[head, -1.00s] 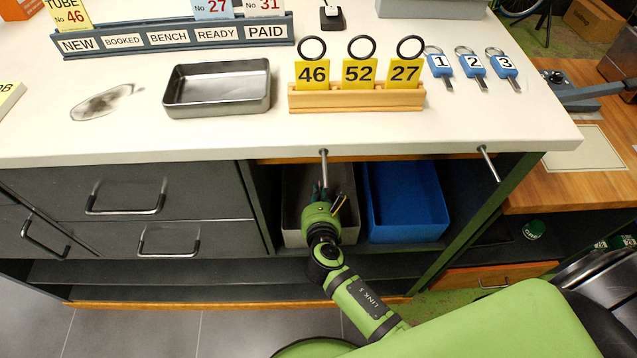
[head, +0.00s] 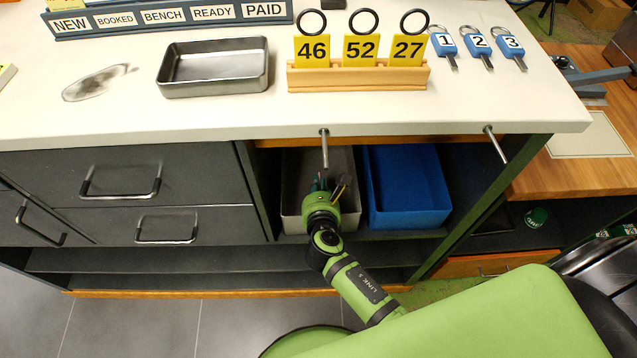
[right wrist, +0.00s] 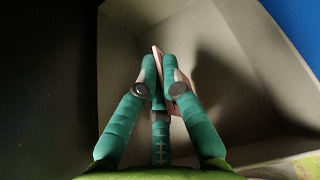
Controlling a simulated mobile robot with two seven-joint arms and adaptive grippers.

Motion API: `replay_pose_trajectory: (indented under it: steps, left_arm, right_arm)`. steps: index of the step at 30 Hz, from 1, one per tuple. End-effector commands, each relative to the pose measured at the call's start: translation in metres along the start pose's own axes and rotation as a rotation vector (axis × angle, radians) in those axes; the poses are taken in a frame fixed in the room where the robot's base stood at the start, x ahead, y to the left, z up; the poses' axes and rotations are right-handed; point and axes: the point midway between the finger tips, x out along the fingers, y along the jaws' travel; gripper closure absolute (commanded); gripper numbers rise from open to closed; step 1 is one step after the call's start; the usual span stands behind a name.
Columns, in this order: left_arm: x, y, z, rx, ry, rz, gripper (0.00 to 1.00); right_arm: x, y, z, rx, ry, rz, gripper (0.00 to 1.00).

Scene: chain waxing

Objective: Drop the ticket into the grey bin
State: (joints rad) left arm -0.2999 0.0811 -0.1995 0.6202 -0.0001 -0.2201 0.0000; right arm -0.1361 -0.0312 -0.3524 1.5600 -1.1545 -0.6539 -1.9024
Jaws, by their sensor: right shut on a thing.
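The grey bin (head: 291,217) stands on the shelf under the counter, left of the blue bin. My right gripper (head: 320,184) is at the grey bin's mouth in the head view. In the right wrist view my right gripper (right wrist: 160,65) is shut, its teal fingers pinching a thin pinkish piece, the ticket (right wrist: 156,50). The fingers and ticket are seen against the grey bin's interior (right wrist: 120,60). Most of the ticket is hidden between the fingers, and it cannot be made out in the head view. My left gripper is not in view.
The blue bin (head: 408,218) stands right beside the grey one. The counter (head: 80,125) overhangs the shelf, with two metal pegs (head: 324,150) sticking out from its front. A metal tray (head: 212,83) and a wooden tag holder (head: 360,78) stand on top.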

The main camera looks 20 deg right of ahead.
Motion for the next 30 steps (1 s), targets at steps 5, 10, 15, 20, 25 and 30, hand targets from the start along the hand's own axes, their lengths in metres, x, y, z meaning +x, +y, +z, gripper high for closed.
replay_pose_trajectory:
  steps: [5, 10, 15, 20, 25, 30]
  left_arm:
    - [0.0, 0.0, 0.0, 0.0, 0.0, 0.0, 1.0]
    - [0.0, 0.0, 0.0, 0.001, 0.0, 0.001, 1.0]
    - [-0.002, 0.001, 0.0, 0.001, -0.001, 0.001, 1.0]
    - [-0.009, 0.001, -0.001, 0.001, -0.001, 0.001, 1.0]
    - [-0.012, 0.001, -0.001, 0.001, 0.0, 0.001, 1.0]
    - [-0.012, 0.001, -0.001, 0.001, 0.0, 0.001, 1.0]
  right_arm:
    - [0.0, 0.0, 0.001, 0.0, -0.001, 0.0, 0.69]
    - [0.0, 0.0, 0.001, 0.0, 0.0, 0.0, 0.69]
    - [-0.001, 0.0, 0.004, 0.001, -0.001, 0.0, 0.69]
    - [-0.014, 0.0, 0.012, 0.001, 0.002, 0.001, 0.69]
    - [-0.052, 0.0, 0.011, 0.0, 0.002, 0.001, 0.69]
    - [-0.089, 0.0, 0.01, 0.0, 0.002, 0.002, 0.69]
